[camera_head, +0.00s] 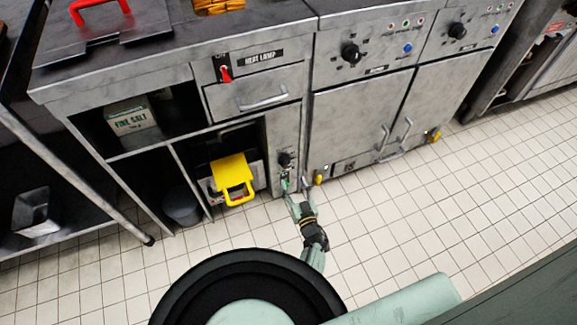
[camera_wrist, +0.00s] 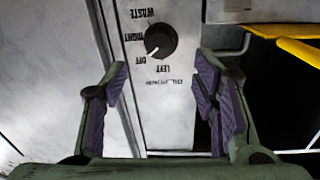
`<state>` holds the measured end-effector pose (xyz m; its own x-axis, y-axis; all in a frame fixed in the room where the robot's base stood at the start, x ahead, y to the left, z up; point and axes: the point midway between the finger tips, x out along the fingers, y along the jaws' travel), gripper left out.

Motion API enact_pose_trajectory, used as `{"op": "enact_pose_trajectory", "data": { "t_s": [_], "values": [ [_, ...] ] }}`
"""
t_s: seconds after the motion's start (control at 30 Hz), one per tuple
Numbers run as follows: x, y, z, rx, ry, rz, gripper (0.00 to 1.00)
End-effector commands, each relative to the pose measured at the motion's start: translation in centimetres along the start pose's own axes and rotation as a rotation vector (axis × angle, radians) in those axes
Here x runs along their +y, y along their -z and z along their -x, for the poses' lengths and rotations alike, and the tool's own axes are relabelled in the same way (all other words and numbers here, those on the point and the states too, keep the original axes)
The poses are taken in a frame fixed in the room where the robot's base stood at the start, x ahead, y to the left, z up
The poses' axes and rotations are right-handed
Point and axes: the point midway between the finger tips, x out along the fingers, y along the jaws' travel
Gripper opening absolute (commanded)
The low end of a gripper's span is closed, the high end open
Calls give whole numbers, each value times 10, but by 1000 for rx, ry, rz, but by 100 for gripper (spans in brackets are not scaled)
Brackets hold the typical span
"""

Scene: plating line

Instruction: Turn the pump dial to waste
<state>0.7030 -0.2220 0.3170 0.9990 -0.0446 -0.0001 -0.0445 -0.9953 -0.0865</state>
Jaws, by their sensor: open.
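The pump dial (camera_wrist: 161,40) is a round black knob on a pale panel, seen upside down in the wrist view. Its white pointer mark is toward the OFF label (camera_wrist: 140,60). The WASTE label (camera_wrist: 137,17) is at the panel's upper left, with RIGHT and LEFT labels also around the knob. The dial also shows in the head view (camera_head: 285,159), on a narrow panel in the counter front. My gripper (camera_wrist: 162,78) is open and empty, its fingers apart on either side of the panel and clear of the knob. In the head view, my gripper (camera_head: 296,188) is just below the dial.
A yellow-handled basket or drawer (camera_head: 233,174) juts out left of the dial panel. Cabinet doors (camera_head: 345,125) with handles stand to its right. A red heat lamp switch (camera_head: 225,73) is above left. The tiled floor (camera_head: 420,210) in front is clear.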

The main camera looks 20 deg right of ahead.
Motion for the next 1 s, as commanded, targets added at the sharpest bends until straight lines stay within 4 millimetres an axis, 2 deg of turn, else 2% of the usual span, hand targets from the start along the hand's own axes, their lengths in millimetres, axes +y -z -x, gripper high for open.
{"op": "enact_pose_trajectory", "data": {
  "t_s": [0.03, 0.2, 0.4, 0.6, 0.87, 1.0],
  "values": [
    [-1, -5, -11, 2, 5, 2, 54],
    [0, -6, -45, 3, 4, 3, 54],
    [0, -4, -75, 3, 2, 2, 54],
    [0, -1, -87, 1, 1, 1, 54],
    [0, 0, -88, 0, 0, 0, 54],
    [0, 0, -88, 0, 0, 0, 45]
  ]
}}
